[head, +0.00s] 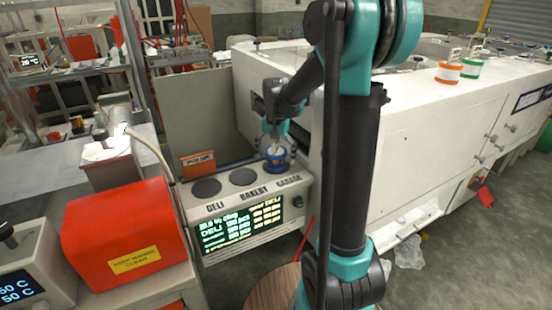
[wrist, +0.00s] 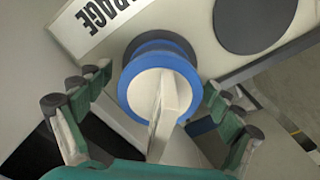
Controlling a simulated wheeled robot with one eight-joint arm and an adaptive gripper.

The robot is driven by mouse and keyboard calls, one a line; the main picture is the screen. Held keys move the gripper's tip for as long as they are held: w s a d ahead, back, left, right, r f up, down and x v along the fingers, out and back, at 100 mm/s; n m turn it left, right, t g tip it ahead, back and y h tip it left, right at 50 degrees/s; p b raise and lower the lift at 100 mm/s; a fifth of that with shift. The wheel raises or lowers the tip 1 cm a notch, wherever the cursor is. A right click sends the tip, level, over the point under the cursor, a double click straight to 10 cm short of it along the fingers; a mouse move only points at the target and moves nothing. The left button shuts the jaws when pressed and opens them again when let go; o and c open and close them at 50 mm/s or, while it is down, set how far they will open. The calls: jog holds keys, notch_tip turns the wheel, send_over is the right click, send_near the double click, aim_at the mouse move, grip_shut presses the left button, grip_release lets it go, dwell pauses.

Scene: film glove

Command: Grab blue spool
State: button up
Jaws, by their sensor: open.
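The blue spool (head: 279,163) stands on the right end of a grey panel labelled DELI, BAKERY, GARAGE, by the word GARAGE. In the wrist view the blue spool (wrist: 160,72) shows a blue rim, a white top face and a white upright handle pointing toward the camera. My gripper (head: 275,138) is just above the spool in the head view. In the wrist view my gripper (wrist: 155,100) is open, with one teal-and-grey finger on each side of the spool. I see gaps between fingers and spool, and nothing is held.
The panel (head: 242,207) has two dark round pads left of the spool. A large white cabinet (head: 400,125) stands close on the right, with an orange spool (head: 448,72) and a green spool (head: 470,68) on top. A red box (head: 118,232) is at the left.

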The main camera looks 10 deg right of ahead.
jog(key=shift+c, duration=0.4)
jog(key=c, duration=1.4)
